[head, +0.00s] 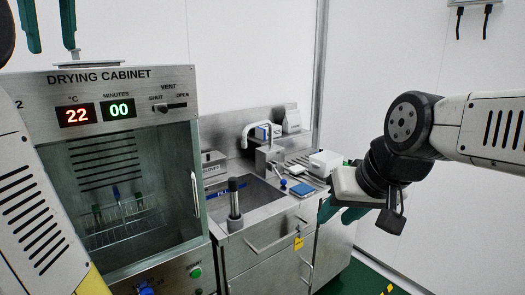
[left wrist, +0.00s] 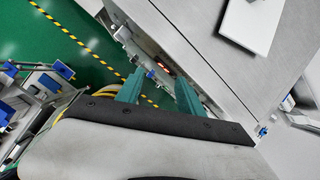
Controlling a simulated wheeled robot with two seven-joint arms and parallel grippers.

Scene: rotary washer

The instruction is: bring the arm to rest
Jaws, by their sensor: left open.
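My left gripper (head: 52,46) shows at the top left of the head view, with its two green fingers apart and nothing between them. It is in front of the wall, by the top of the drying cabinet (head: 120,76). In the left wrist view the same left gripper (left wrist: 160,78) is open and empty, with a grey surface and green floor beyond it. My right arm reaches in from the right. My right gripper (head: 338,212) is beside the counter's right end, its green fingers partly hidden by the wrist; its opening is unclear.
The cabinet's display (head: 97,112) reads 22 and 00. Its glass front shows a wire rack (head: 125,220) with several tubes. A steel sink counter (head: 265,245) with a tap (head: 250,132) and a grey cylinder (head: 234,205) stands to the right.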

